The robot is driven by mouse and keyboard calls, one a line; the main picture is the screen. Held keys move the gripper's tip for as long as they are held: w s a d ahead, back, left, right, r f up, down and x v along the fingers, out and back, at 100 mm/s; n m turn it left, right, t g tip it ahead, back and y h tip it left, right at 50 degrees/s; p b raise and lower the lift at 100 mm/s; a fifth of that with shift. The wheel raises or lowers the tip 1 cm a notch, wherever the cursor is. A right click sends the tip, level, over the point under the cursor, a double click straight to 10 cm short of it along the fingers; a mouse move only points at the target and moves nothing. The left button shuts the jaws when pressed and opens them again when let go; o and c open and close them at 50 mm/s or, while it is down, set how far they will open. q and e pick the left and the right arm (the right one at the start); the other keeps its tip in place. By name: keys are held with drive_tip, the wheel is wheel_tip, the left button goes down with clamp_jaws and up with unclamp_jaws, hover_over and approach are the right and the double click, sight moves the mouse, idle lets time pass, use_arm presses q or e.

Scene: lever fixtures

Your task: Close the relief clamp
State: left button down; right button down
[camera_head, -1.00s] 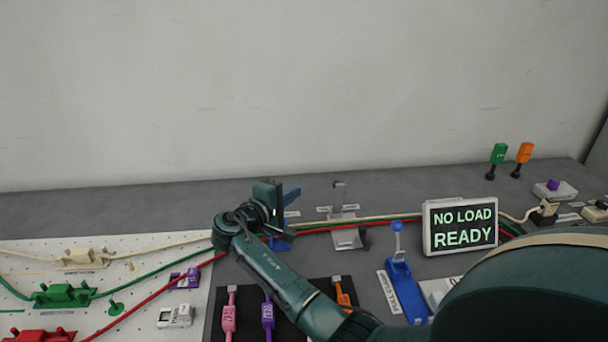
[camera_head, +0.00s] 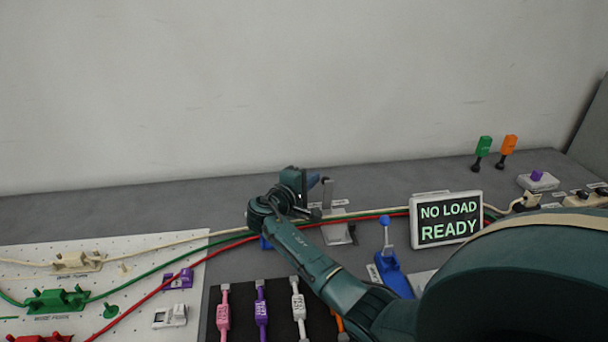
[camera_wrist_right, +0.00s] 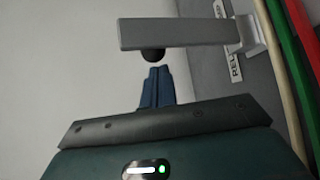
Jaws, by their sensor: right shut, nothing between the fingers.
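The relief clamp is a grey metal fixture (camera_head: 338,233) on the bench, with an upright grey arm (camera_head: 327,195). In the right wrist view a grey bar (camera_wrist_right: 180,33) ends in a black tip, and a partly cut-off label beside its base begins "REL". My right gripper (camera_head: 313,181) is just left of the upright arm in the head view. Its blue fingers (camera_wrist_right: 157,85) are shut and empty, close to the black tip; I cannot tell whether they touch it. My left gripper is not in view.
Cream, green and red cables (camera_head: 225,240) run across the bench past the clamp. A blue lever fixture (camera_head: 392,272) and a screen reading "NO LOAD READY" (camera_head: 446,218) stand to the right. Several tagged pieces lie on a black mat (camera_head: 242,297) in front.

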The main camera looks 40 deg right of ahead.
drive_tip(key=shift+s, duration=0.35)
